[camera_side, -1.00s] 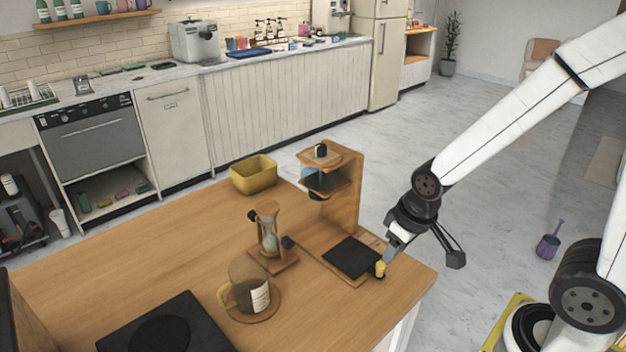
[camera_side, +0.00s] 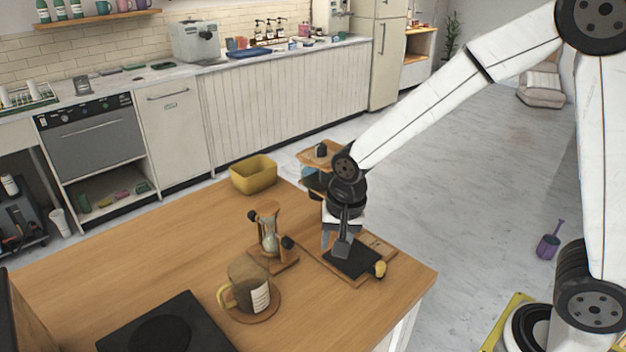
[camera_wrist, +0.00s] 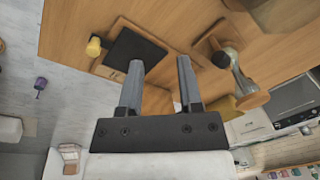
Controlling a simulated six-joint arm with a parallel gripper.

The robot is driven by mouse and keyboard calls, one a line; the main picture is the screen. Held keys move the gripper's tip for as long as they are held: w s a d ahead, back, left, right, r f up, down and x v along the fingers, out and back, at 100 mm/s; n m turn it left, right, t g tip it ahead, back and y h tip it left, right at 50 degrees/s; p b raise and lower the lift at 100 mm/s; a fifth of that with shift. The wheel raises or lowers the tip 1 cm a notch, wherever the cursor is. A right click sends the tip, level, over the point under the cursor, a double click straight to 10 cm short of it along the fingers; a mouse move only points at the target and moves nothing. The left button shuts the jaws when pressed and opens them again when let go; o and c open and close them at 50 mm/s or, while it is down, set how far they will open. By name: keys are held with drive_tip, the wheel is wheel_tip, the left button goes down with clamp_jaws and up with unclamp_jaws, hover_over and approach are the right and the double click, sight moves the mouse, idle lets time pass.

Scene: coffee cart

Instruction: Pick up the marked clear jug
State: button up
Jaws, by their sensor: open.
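The clear jug (camera_side: 248,281) has a white label and a yellowish handle, and looks brownish against the wood. It stands on a round wooden coaster (camera_side: 272,311) near the front of the counter. What seems to be part of the jug (camera_wrist: 287,12) shows cut off at the top right of the wrist view. My gripper (camera_side: 338,247) is open and empty, above the black pad of the wooden stand, to the right of and behind the jug. In the wrist view my gripper (camera_wrist: 160,62) has its two fingers apart with nothing between them.
A wooden stand with a black pad (camera_side: 352,263) and yellow knob (camera_side: 380,270) is below my gripper. An hourglass-shaped glass piece (camera_side: 269,235) in a wooden holder stands between stand and jug. A yellow bin (camera_side: 253,175) is behind; a black plate (camera_side: 165,330) lies front left.

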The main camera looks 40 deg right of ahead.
drive_tip(key=w+a+m, duration=0.2)
drive_tip(key=a+m, duration=0.2)
drive_tip(key=w+a+m+g, duration=0.1)
drive_tip(key=w+a+m, duration=0.1)
drive_tip(key=a, duration=0.3)
drive_tip(key=w+a+f+m, duration=0.1)
drive_tip(key=w+a+m, duration=0.1)
drive_tip(key=a+m, duration=0.2)
drive_tip(key=shift+w+a+m+g, duration=0.3)
drive_tip(key=shift+w+a+m, duration=0.1)
drive_tip(key=shift+m, duration=0.4)
drive_tip(key=shift+w+a+f+m, duration=0.1)
drive_tip(key=shift+w+a+m, duration=0.05)
drive_tip(key=shift+a+m, duration=0.3)
hover_over(259, 312)
drive_tip(key=shift+f, duration=3.9)
clamp_jaws()
